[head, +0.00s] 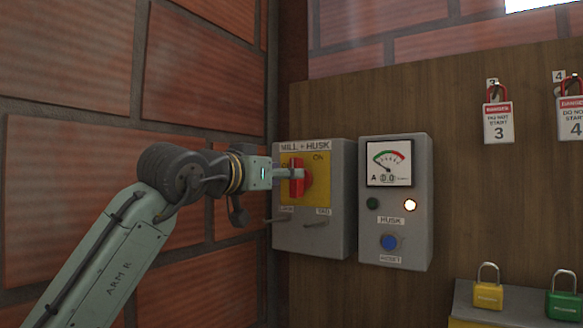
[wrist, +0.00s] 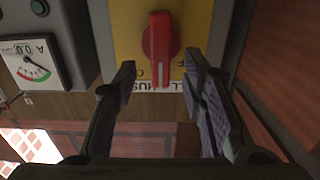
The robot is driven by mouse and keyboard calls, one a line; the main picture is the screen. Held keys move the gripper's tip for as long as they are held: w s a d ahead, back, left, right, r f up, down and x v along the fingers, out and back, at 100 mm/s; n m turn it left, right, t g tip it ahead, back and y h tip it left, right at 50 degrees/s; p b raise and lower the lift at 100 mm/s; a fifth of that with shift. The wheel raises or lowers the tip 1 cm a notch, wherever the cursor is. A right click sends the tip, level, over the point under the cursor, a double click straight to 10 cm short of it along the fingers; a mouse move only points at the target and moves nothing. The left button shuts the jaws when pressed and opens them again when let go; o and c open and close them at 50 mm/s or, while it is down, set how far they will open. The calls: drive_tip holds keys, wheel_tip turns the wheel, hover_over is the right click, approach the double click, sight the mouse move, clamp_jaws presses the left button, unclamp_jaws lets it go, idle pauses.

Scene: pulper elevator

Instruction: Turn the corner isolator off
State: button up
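The corner isolator is a grey box (head: 340,200) labelled MILL + HUSK, with a yellow plate (head: 320,196) and a red handle (head: 299,183). The handle stands roughly upright, and the word ON shows at the plate's upper right; the plate's left part is partly hidden by my gripper. My gripper (head: 281,173) is in front of the handle, coming from the left. In the wrist view, the red handle (wrist: 161,38) lies between the line of my open fingers (wrist: 160,66), with clear gaps on both sides. I cannot tell how far the fingertips reach along it.
Brick wall (head: 70,180) is close on the left, meeting the wooden panel at the corner. A grey HUSK meter box (head: 420,200) stands just right of the isolator. Tagged red padlocks hang at the upper right; yellow (head: 488,297) and green (head: 565,305) padlocks sit lower right.

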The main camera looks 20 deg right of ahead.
drive_tip(key=shift+p+x, duration=0.4)
drive_tip(key=shift+x, duration=1.6)
drive_tip(key=shift+a, duration=0.1)
drive_tip(key=shift+c, duration=0.4)
clamp_jaws()
